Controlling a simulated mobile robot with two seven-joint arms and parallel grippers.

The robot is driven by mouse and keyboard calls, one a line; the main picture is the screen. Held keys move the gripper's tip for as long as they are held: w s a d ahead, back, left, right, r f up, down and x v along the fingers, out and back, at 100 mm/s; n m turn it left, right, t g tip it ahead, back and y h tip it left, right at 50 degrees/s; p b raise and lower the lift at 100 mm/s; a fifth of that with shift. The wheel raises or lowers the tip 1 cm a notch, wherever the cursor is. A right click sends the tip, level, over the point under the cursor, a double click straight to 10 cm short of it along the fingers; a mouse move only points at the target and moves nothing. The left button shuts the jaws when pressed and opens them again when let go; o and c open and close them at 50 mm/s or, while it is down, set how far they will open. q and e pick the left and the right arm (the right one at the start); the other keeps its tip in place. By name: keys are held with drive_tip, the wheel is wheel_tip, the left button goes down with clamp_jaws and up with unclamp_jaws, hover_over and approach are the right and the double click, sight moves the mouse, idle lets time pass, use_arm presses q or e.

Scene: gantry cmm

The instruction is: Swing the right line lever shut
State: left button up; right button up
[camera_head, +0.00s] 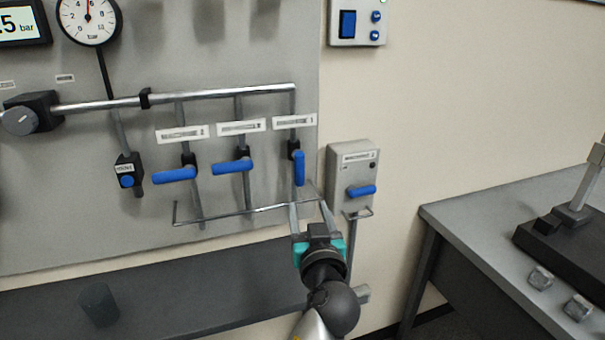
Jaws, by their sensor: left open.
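The right line lever (299,168) is a blue handle on a black valve body. It points straight down, in line with its vertical pipe. The middle lever (232,167) and left lever (175,175) lie nearly level, across their pipes. My left gripper (308,206), with teal parts at its base, reaches up from below. Its two thin fingers are apart with nothing seen between them. The fingertips show just below the right line lever's lower end; I cannot tell the depth gap. My right gripper is not in view.
A grey box (338,170) with its own blue lever (361,190) is close to the right of my gripper. A thin rail (245,212) crosses below the levers. A dark shelf (190,297) holds a dark cylinder (99,304). A bench (465,215) stands at right.

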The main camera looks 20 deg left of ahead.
sight(300, 177)
use_arm(q)
drive_tip(key=x, duration=1.5)
drive_tip(key=shift+w+r, duration=0.1)
drive_tip(key=shift+r, duration=0.05)
clamp_jaws()
idle(1.2)
